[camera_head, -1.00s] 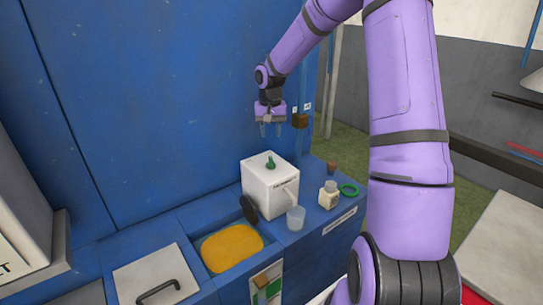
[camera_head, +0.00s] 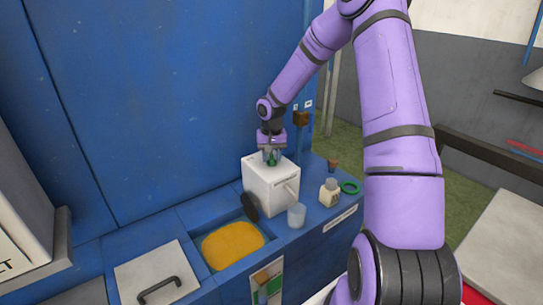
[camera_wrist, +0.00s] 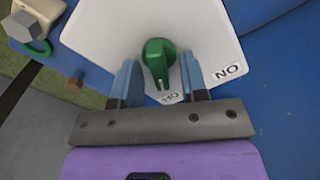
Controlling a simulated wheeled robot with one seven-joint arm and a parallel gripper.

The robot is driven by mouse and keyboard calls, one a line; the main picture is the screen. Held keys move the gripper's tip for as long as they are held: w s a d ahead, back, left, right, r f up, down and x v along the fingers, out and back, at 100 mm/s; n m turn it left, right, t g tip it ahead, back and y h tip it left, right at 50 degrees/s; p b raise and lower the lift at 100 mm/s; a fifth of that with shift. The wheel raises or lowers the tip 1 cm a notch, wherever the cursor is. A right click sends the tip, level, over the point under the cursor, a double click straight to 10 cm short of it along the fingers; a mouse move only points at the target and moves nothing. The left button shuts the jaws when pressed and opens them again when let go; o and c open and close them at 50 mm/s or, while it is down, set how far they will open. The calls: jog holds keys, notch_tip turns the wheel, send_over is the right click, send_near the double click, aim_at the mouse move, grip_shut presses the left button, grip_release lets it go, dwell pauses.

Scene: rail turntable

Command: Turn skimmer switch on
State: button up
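The skimmer is a white box (camera_head: 262,186) on the blue counter, with a dark disc on its left side and a spout at its front. On its top is a green rotary knob (camera_wrist: 158,58), its pointer end towards one printed label in the wrist view; a second label (camera_wrist: 227,71) lies to the right. My gripper (camera_wrist: 157,75) is open above the box top, its two blue fingers on either side of the knob. No finger visibly presses on the knob; the exact gap is hard to tell.
A clear cup (camera_head: 296,215) stands by the spout. An orange-filled basin (camera_head: 232,245) lies in front. A blue wall rises behind.

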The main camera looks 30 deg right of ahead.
grip_shut()
jog(key=n, duration=1.1)
jog(key=shift+a+n, duration=0.1)
jog(key=shift+n, duration=0.3)
dwell(0.5)
grip_release()
